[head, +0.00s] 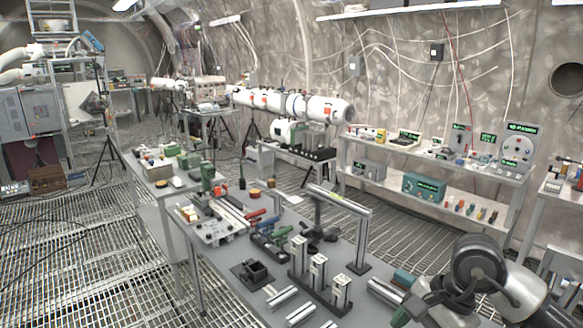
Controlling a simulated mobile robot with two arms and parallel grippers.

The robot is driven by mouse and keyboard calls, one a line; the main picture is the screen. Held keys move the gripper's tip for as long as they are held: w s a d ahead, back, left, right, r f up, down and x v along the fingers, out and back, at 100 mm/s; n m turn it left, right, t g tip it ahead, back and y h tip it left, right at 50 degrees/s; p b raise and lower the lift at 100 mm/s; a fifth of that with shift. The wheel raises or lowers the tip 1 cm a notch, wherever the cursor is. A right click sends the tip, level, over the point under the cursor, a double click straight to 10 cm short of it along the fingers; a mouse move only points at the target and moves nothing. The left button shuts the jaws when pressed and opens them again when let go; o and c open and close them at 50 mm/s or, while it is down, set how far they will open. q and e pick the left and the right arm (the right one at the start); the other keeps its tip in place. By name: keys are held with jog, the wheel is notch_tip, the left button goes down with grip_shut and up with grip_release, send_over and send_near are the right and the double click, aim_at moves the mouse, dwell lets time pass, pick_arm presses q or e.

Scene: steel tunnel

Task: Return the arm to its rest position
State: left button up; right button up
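My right arm comes in at the bottom right corner, over the right end of the near workbench (215,285). Its pale links and dark round joint show large there. The dark end of the arm, where my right gripper (424,302) is, points left, low over the bench's front right part. Its fingers are too small and overlapped to tell whether they are open or shut. My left arm and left gripper are out of view.
The bench bears a stand with upright metal blocks (318,270), a dark square holder (252,272), a metal post with a crossbar (362,240) and loose metal bars (283,298). A two-level shelf (375,190) stands along the wall. Open grated floor (90,245) lies left.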

jog(key=s+a+r+m+t+y, duration=0.2)
jog(key=a+r+m+y, duration=0.25)
jog(key=a+y, duration=0.35)
jog(key=s+a+r+m+t+y, duration=0.2)
jog(key=a+r+m+y, duration=0.2)
jog(key=a+m+y, duration=0.3)
jog(key=w+d+f+m+t+h, duration=0.2)
jog(key=d+m+t+h, duration=0.3)
jog(key=m+t, duration=0.6)
jog(key=w+d+f+m+t+h, duration=0.15)
jog(key=d+m+t+h, duration=0.35)
jog(key=m, duration=1.1)
jog(key=s+d+f+m+g+h, duration=0.2)
jog(key=f+m+g+h, duration=0.1)
jog(key=f+m+h, duration=0.3)
jog(key=s+d+f+m+g+h, duration=0.1)
jog(key=d+f+m+g+h, duration=0.2)
jog(key=f+m, duration=0.35)
jog(key=s+f+m+g, duration=0.6)
jog(key=s+f+g, duration=0.5)
jog(key=s, duration=0.5)
notch_tip(320, 180, down, 29)
jog(key=s, duration=0.2)
jog(key=s+d+f+g, duration=0.2)
jog(key=s+d+f, duration=0.1)
jog(key=s+f, duration=1.1)
jog(key=shift+s+f+n, duration=0.4)
jog(key=shift+s, duration=0.55)
